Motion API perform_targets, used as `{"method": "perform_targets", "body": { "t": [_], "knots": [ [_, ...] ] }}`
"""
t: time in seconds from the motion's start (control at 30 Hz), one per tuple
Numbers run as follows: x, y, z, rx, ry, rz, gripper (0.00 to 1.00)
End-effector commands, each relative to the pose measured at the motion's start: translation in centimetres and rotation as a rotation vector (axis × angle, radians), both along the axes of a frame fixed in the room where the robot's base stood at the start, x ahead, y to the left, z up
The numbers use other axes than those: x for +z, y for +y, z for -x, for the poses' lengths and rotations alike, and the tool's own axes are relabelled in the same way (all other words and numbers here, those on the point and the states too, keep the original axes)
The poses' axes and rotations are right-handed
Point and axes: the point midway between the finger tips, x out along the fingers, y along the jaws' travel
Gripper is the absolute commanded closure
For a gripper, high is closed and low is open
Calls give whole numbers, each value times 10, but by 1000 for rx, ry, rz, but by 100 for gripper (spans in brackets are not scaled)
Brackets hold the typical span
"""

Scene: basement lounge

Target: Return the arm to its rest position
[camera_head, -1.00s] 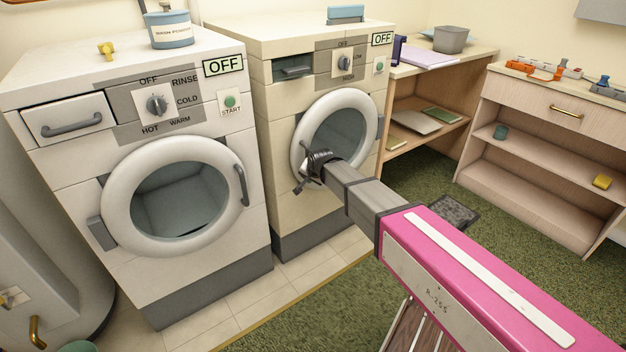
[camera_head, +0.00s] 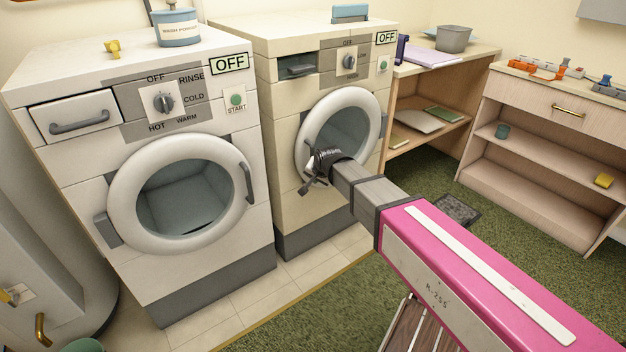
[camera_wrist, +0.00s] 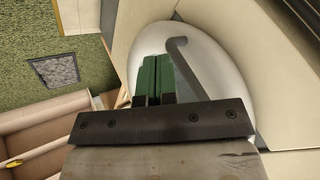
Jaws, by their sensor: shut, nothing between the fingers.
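My gripper (camera_head: 308,187) is at the end of my extended pink and grey arm, in front of the round door (camera_head: 338,134) of the cream machine on the right. In the wrist view the green fingers of my gripper (camera_wrist: 153,62) lie side by side, shut and empty. Behind them the white door rim (camera_wrist: 214,58) and a grey door handle (camera_wrist: 190,66) show. Whether the fingers touch the door cannot be told. My arm hides the lower part of this door in the head view.
A white washing machine (camera_head: 60,165) with a shut round door stands at the left. Wooden shelves (camera_head: 440,105) and a drawer cabinet (camera_head: 545,150) stand at the right. Green carpet (camera_head: 330,310) and a dark floor grate (camera_head: 456,210) lie below my arm. A grey tank stands far left.

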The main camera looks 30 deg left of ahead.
Motion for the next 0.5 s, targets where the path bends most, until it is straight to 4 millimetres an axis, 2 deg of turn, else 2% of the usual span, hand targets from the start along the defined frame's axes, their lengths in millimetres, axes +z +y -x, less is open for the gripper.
{"method": "perform_targets", "body": {
  "t": [0.1,0.2,0.5],
  "knots": [
    [20,-8,15,0,-1,1,100],
    [30,-12,22,-2,0,1,100],
    [43,-15,31,-3,1,2,100]
  ]
}}
